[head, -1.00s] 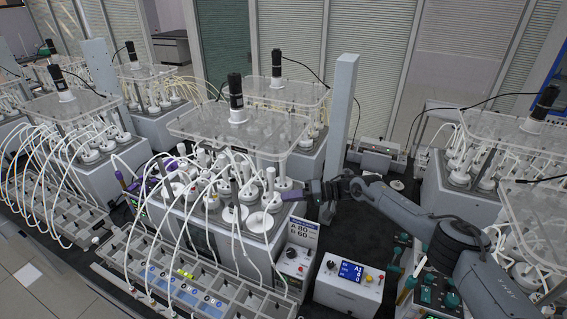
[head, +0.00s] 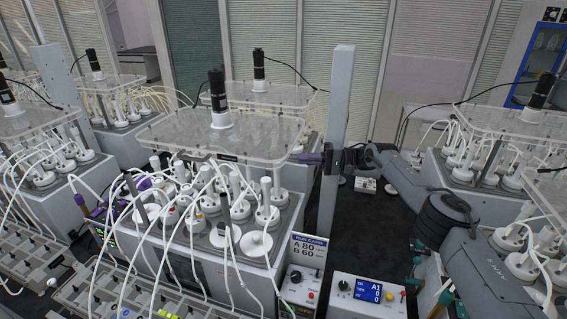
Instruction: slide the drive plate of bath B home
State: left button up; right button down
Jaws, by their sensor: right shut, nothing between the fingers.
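The bath in the middle (head: 262,276) has a clear drive plate (head: 180,132) above its white-capped bottles, with a black motor (head: 218,98) upright on it. No letter on this bath is readable, so I cannot tell if it is B. My right gripper (head: 301,158) is shut and empty, its purple fingertips at the plate's right end, level with its edge. I cannot tell whether they touch it. The plate's supports are partly hidden by bottles and tubes. My left gripper is not in view.
A grey post (head: 337,110) stands behind my right gripper. A run card (head: 306,249) reads A 80, B 60. A control box (head: 365,296) stands at front right. Other reactors (head: 515,135) flank the bath. White tubes crowd its front left. Purple items (head: 143,184) sit at its left.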

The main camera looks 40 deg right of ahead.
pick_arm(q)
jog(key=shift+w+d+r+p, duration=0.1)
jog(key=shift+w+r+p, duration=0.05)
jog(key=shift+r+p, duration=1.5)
pick_arm(e)
jog(key=shift+w+a, duration=0.45)
jog(key=shift+a, duration=0.75)
jog(key=shift+w+a, duration=0.5)
jog(key=shift+a, duration=0.7)
jog(key=shift+w+a, duration=0.45)
jog(key=shift+a, duration=0.75)
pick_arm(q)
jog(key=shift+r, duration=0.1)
pick_arm(e)
jog(key=shift+a, duration=0.1)
